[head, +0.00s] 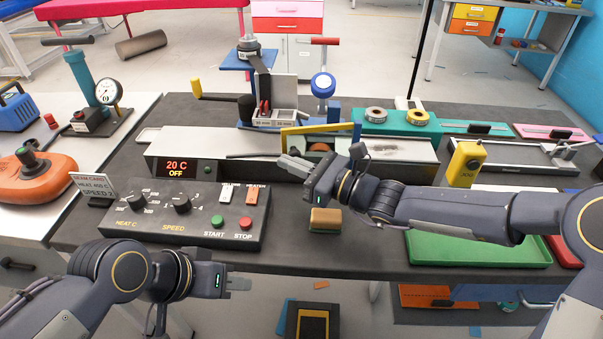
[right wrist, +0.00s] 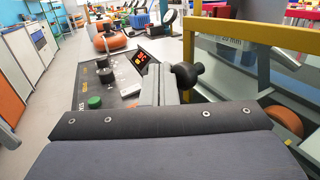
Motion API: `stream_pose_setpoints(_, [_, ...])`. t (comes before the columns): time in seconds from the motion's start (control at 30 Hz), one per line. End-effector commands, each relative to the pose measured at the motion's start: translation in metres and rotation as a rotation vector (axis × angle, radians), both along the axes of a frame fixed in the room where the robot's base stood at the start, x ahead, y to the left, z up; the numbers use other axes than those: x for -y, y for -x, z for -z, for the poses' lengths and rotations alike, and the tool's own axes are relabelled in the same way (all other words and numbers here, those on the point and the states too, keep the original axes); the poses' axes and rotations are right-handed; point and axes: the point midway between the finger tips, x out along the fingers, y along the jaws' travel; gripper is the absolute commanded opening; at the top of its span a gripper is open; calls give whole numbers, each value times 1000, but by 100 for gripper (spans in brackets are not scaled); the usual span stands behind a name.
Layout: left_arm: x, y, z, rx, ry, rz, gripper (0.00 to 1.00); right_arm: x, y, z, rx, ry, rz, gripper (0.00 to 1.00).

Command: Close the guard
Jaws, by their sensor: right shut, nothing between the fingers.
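The guard (head: 318,128) is a yellow-edged frame over the orange roller (head: 320,148) of the long grey seaming machine (head: 400,150). In the right wrist view the guard (right wrist: 250,42) shows as a yellow frame with a clear panel, standing raised at the right. My right gripper (head: 287,164) is shut and empty in front of the machine, left of the roller and below the guard's yellow bar. In the right wrist view its fingers (right wrist: 172,82) are beside a black knob (right wrist: 186,75); I cannot tell if they touch. My left gripper (head: 240,284) hangs low before the bench; its finger gap is unclear.
The control panel (head: 190,222) with knobs and buttons stands left of my right gripper. A yellow post (head: 466,163) stands to the right, with a green tray (head: 478,248) nearer the front.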

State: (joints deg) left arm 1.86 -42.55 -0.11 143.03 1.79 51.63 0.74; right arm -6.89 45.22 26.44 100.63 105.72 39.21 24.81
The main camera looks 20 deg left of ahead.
Motion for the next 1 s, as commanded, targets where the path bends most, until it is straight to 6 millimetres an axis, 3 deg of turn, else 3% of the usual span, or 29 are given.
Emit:
stream_pose_setpoints(0.4, [0,0,1,0,0,0,36,-13,-15,0,-1,0,0,0])
stream_pose_setpoints(1.0, [0,0,0,0,0,0,36,-13,-16,0,0,0,-1,0])
